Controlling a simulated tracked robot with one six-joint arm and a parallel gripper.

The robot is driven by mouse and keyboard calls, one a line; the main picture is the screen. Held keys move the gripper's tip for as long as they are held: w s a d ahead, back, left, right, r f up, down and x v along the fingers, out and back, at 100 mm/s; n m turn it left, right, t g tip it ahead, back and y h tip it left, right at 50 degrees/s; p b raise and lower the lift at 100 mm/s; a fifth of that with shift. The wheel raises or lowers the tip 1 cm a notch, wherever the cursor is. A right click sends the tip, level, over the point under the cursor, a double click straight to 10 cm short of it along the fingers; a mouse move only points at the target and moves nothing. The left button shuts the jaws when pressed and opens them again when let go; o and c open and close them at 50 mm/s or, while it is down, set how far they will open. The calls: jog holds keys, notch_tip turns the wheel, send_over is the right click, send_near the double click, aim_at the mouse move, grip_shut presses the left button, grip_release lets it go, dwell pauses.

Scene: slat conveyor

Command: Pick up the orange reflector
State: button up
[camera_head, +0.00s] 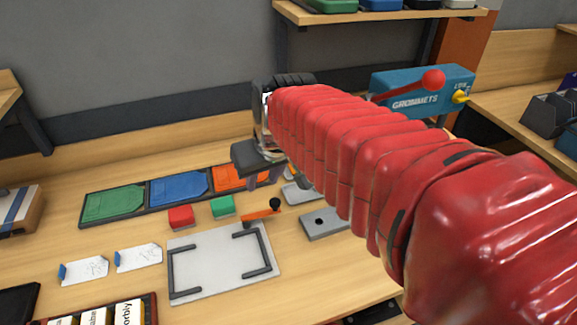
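My gripper (263,178) hangs at the end of my red-sleeved arm, above the right end of the three-part coloured tray (141,205). Its two grey fingers point down and look apart, with no object clearly seen between them. The tray's orange section (229,177) shows partly behind the fingers. I cannot make out a separate orange reflector; the gripper and arm hide part of that area. A small red block (181,217) and a small green block (222,207) lie in front of the tray.
A grey fixture plate (215,262) with black brackets and an orange-handled clamp (262,214) lies in front. Two white cards (138,257) lie left of it. A grey block (324,223) sits near my arm. A blue grommets machine (415,92) stands behind, under a shelf (375,14).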

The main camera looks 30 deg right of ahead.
jog(key=w+d+f+m, duration=0.1)
jog(key=w+d, duration=0.3)
jog(key=d, duration=0.4)
jog(key=w+d+f, duration=0.2)
jog(key=w+d, duration=0.3)
jog(key=d, duration=0.4)
jog(key=shift+w+d+f+m+g+h, duration=0.15)
jog(key=shift+w+f+m+g+h, duration=0.15)
jog(key=shift+m+g, duration=0.1)
jog(key=shift+f, duration=0.1)
send_over(294, 169)
jog(key=s, duration=0.2)
notch_tip(294, 169, down, 8)
jog(key=shift+s+r, duration=0.1)
jog(key=shift+s, duration=0.05)
jog(key=shift+x, duration=2.6)
jog(key=shift+c, duration=0.5)
jog(key=c, duration=0.6)
